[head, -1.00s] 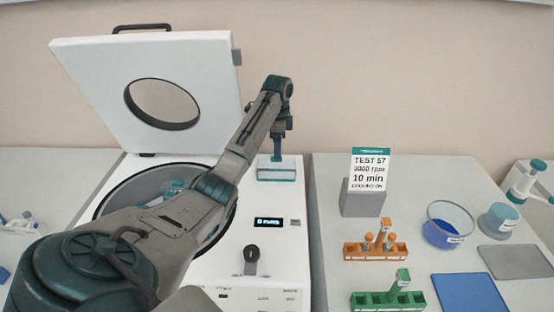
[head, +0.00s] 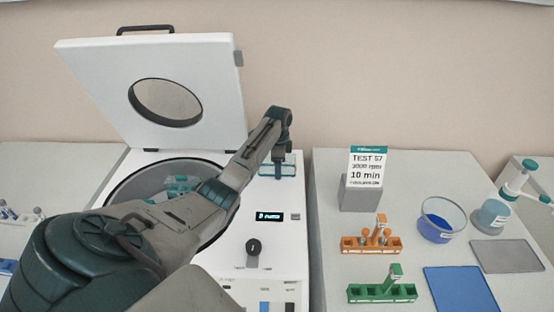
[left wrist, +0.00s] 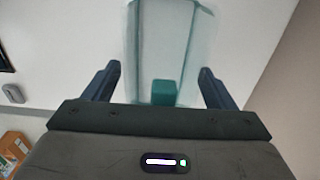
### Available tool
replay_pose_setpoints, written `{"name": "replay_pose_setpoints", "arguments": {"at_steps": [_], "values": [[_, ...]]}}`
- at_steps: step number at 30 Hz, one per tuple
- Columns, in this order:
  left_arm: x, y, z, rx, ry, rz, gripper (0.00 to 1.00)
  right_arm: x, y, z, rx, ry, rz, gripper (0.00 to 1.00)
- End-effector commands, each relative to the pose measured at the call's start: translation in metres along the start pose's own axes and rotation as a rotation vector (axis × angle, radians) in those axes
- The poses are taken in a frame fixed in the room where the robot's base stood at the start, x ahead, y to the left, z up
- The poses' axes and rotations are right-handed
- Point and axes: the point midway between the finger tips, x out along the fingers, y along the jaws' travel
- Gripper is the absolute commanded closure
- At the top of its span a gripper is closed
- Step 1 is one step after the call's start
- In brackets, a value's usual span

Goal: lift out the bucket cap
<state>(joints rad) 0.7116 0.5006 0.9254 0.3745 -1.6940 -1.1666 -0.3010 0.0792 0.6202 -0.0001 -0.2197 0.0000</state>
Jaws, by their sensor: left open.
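A clear cap with teal edges (head: 268,170) sits on the white centrifuge's top deck, right of its bowl. It also fills the upper middle of the left wrist view as a clear body (left wrist: 172,45) with a teal knob (left wrist: 164,92). My left gripper (head: 281,160) is directly over it in the head view, partly hiding it. In the left wrist view my left gripper (left wrist: 160,80) is open, one finger on each side of the knob with gaps on both sides. Teal buckets (head: 180,184) show in the bowl, partly hidden by my left arm. My right gripper is out of view.
The centrifuge lid (head: 110,70) stands open behind the bowl. On the right bench are an orange rack (head: 370,246), a green rack (head: 382,292), a sign (head: 366,167), a blue-filled bowl (head: 440,222), and blue (head: 460,290) and grey (head: 505,256) mats.

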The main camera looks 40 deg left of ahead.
Motion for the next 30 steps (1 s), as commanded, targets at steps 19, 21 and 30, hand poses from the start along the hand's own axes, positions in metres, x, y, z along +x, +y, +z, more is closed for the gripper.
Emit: {"name": "replay_pose_setpoints", "arguments": {"at_steps": [19, 21, 30], "values": [[0.0, 0.0, 0.0, 0.0, 0.0, -0.001, 0.69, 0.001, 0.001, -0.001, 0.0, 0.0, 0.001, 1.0], [0.0, 0.0, 0.0, 0.0, 0.0, -0.001, 0.69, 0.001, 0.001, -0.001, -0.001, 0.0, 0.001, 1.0], [-0.022, -0.002, -0.001, -0.001, 0.003, -0.006, 0.69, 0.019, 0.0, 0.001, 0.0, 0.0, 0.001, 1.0]]}}
